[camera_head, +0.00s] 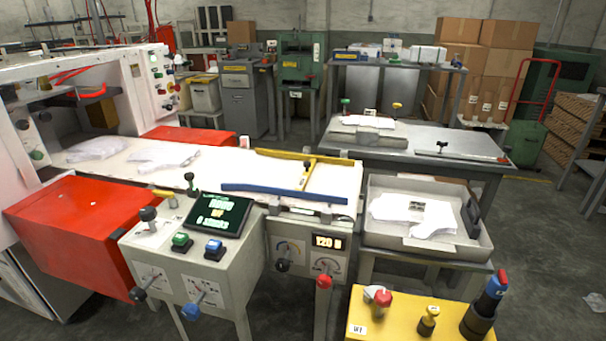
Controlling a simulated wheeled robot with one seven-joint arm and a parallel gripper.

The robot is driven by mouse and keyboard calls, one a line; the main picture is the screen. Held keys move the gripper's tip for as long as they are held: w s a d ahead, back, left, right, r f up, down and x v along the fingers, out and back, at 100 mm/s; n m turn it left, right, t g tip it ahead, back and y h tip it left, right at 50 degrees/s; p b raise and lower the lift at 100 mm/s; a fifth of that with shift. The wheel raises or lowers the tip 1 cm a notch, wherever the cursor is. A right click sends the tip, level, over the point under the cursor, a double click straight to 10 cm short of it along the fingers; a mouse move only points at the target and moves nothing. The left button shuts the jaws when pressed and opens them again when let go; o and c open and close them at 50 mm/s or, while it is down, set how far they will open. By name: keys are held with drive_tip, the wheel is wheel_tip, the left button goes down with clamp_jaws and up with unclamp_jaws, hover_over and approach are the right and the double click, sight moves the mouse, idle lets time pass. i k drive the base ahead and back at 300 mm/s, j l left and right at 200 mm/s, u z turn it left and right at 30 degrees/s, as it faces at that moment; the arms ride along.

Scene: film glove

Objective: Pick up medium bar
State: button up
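Several bars lie on the white bed of the machine in the head view. A long blue bar (285,194) lies along the front edge of the bed. A yellow bar (285,155) lies along the back edge, about as long as the blue one. A shorter yellow piece (308,174) runs between them at the right end, near both bars; whether it is joined to them I cannot tell. Which of these is the medium bar I cannot tell. My gripper is not in view.
A control console (190,245) with a screen and knobs stands in front of the bed. A grey tray (465,240) with white film is at the right. A yellow box (400,325) with knobs is at the lower right. Open floor (550,250) lies farther right.

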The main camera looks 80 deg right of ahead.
sight(309, 165)
drive_tip(key=k+l, duration=0.25)
drive_tip(key=k+l+z, duration=0.25)
drive_tip(key=z, duration=0.2)
drive_tip(key=k+l+z, duration=0.2)
drive_tip(key=l+z, duration=0.25)
drive_tip(key=z, duration=0.65)
drive_tip(key=i, duration=0.5)
